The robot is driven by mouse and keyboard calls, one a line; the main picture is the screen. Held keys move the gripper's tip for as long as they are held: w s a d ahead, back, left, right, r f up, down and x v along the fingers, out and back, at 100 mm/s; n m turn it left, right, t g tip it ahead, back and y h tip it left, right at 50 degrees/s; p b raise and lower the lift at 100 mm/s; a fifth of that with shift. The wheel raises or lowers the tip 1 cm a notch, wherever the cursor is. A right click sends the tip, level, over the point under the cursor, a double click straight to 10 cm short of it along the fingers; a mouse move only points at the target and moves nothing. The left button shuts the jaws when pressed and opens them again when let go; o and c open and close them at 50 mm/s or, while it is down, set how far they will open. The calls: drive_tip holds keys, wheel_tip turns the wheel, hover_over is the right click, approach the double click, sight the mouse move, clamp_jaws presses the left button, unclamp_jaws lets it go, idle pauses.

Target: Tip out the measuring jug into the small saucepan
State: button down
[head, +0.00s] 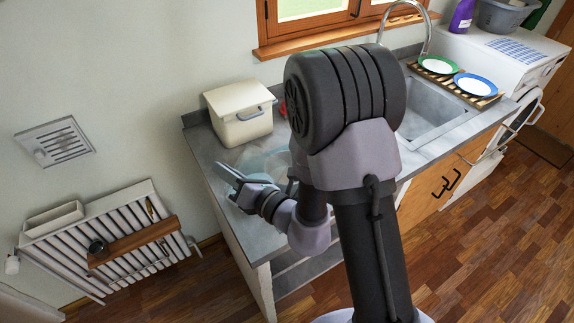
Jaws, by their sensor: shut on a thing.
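My gripper (233,180) is over the left end of the counter, at the lower left of my arm. It is shut on a clear, faintly bluish see-through vessel, which I take to be the measuring jug (264,163). The jug's outline is faint against the grey worktop, and my arm covers part of it. I cannot tell its tilt or what is in it.
A cream lidded bin (240,114) stands behind the gripper by the wall. A small red thing (284,108) shows beside my arm. To the right are a sink (432,112) and a wooden rack (480,99) with two plates. A radiator (70,232) is at left.

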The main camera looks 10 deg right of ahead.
sight(242, 154)
drive_tip(key=shift+w+d+r+m+p, duration=0.4)
drive_tip(key=shift+d+m+p, duration=0.1)
drive_tip(key=shift+m+p, duration=0.3)
drive_tip(key=shift+w+d+r+m+p, duration=0.45)
drive_tip(key=shift+m+p, duration=0.25)
drive_tip(key=shift+p, duration=0.2)
idle(1.9)
drive_tip(key=shift+w+d+r+m+p, duration=0.5)
drive_tip(key=shift+d+r+m+p, duration=0.35)
drive_tip(key=shift+p, duration=0.6)
idle(2.3)
drive_tip(key=shift+w+d+m, duration=0.25)
drive_tip(key=shift+w, duration=0.05)
idle(0.4)
